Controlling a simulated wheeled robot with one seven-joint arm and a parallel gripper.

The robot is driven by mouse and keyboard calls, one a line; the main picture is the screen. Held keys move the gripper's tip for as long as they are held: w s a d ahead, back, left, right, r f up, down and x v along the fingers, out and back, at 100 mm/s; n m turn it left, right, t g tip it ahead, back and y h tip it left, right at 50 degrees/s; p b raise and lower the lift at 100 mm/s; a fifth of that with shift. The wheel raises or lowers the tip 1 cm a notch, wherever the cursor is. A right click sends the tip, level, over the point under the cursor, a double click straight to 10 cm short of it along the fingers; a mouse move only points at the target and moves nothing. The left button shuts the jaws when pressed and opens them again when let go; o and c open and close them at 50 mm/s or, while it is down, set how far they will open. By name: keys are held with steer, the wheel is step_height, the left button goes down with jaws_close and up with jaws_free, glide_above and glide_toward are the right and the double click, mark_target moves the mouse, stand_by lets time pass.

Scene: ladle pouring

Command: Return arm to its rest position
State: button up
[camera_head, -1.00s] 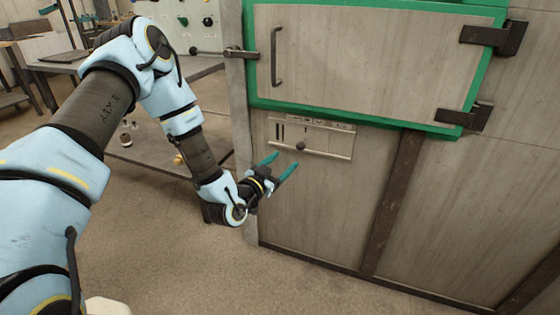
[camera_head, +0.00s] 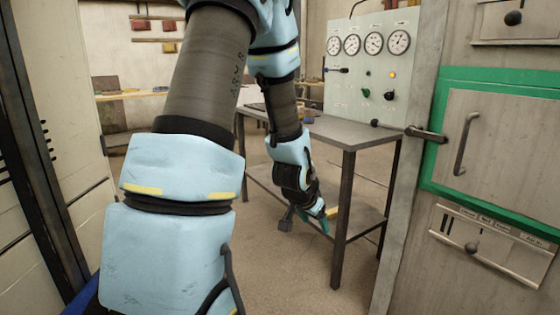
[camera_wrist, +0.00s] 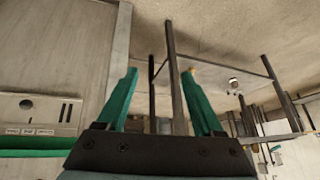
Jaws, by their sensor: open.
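My gripper (camera_head: 322,220) hangs low at the end of my bent arm in the head view, in front of the grey table. In the wrist view its two teal fingers (camera_wrist: 160,98) stand wide apart with nothing between them. The gripper is open and empty. The far finger is partly hidden in the head view.
A grey metal table (camera_head: 350,130) with a lower shelf stands close beyond my gripper. A green-framed cabinet door (camera_head: 500,150) is at the right, with a slider panel (camera_head: 490,245) below it. A gauge panel (camera_head: 370,65) stands behind. Bare floor (camera_head: 290,270) lies below the gripper.

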steer(key=s+a+r+n+g+y, duration=0.2)
steer(key=s+a+r+n, duration=0.15)
steer(key=s+a, duration=0.4)
steer(key=s+a+r+n+g+y, duration=0.1)
steer(key=s+a+r+n+g, duration=0.2)
steer(key=s+a, duration=0.45)
step_height(320, 180, up, 16)
steer(key=w+t+p, duration=0.1)
steer(key=w+p, duration=0.1)
steer(key=p, duration=1.4)
steer(key=shift+a+n, duration=0.35)
steer(key=shift+a, duration=0.05)
steer(key=shift+w, duration=0.1)
